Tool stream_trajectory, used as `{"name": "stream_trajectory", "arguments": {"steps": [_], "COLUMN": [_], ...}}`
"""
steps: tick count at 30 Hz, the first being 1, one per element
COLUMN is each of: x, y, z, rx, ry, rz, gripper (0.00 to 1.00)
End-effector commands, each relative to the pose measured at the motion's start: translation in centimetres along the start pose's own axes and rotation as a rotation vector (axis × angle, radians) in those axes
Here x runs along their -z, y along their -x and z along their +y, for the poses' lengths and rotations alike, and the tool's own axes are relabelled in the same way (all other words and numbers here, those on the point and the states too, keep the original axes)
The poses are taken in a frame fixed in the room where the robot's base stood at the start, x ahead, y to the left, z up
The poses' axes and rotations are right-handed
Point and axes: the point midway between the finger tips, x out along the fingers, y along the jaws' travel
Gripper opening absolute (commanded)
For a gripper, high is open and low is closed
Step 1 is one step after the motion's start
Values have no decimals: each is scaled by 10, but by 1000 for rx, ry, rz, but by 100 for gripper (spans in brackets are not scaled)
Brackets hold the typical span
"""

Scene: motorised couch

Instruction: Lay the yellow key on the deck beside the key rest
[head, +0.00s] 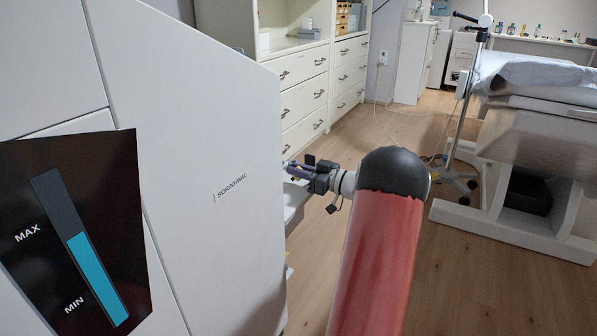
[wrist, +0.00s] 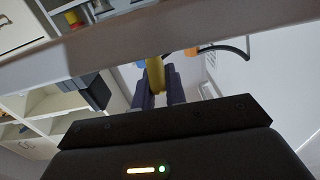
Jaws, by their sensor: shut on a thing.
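My gripper (head: 292,168) is at the right edge of the large white machine in the head view, with its fingers pointing left. In the wrist view its two dark fingers (wrist: 160,86) are shut on the yellow key (wrist: 156,74), which sticks up between them. A pale grey bar (wrist: 115,51) crosses the wrist view close behind or over the key's far end; I cannot tell whether they touch. A pale ledge (head: 294,197) shows just below my gripper in the head view, perhaps part of the deck. The key rest cannot be made out, and the machine hides much there.
The white machine (head: 225,120) with a MAX/MIN level panel (head: 110,190) fills the left. Drawers (head: 303,95) stand behind it. A couch (head: 540,130) and a wheeled stand (head: 465,120) are at right. The wrist view shows an orange part (wrist: 191,52) with a black curved cable (wrist: 228,48). Floor is open between.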

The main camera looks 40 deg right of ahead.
Motion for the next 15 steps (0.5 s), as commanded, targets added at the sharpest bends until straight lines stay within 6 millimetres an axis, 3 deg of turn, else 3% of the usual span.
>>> {"name": "stream_trajectory", "arguments": {"steps": [15], "x": [-8], "y": [0], "z": [0], "rx": [0], "ry": [2], "rz": [1], "gripper": [0]}}
